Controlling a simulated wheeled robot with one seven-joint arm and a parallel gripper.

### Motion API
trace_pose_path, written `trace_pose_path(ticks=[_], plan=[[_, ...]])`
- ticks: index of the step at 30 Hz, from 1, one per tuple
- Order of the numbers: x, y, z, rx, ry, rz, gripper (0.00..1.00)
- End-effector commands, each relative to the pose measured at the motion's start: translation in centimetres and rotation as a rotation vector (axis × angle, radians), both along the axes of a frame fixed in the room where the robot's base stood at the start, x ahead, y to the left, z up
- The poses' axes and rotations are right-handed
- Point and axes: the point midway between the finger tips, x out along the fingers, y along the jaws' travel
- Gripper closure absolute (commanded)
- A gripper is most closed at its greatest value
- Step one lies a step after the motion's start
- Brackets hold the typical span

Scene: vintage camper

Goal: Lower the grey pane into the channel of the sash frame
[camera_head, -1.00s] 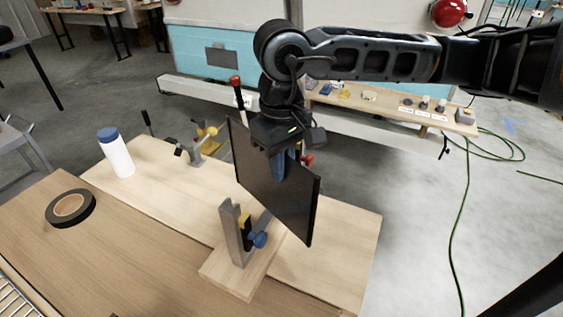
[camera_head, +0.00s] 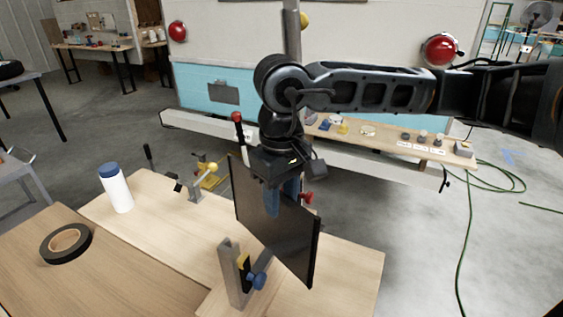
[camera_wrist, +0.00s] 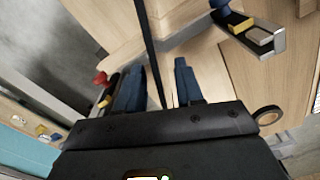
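The grey pane (camera_head: 268,225) stands upright on edge over the sash frame. Its dark top edge also shows in the wrist view (camera_wrist: 148,45). The sash frame's near grey post (camera_head: 233,275), with yellow and blue parts, stands at the pane's lower left side; it is also at upper right in the wrist view (camera_wrist: 262,38). A red knob (camera_head: 306,197) shows behind the pane. My gripper (camera_head: 282,200) is over the pane's top edge. Its blue fingers (camera_wrist: 160,88) are spread on both sides, with gaps to the pane. The pane's seat in the channel is hidden.
A yellow-handled clamp (camera_head: 203,180) and a red-topped upright handle (camera_head: 238,118) are behind the pane. The pale board (camera_head: 355,270) is bare at right.

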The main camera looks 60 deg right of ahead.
Motion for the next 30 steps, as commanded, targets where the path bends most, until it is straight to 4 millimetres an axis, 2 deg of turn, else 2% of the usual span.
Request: trace_pose_path(ticks=[9,15,21,30], plan=[[0.0,0.0,6.6,-0.005,-0.001,0.002,0.64],[0.0,0.0,9.5,-0.002,0.000,0.002,0.64],[-0.1,0.1,10.6,-0.001,0.000,0.002,0.64],[-0.1,0.1,10.6,0.000,0.001,0.002,0.64]])
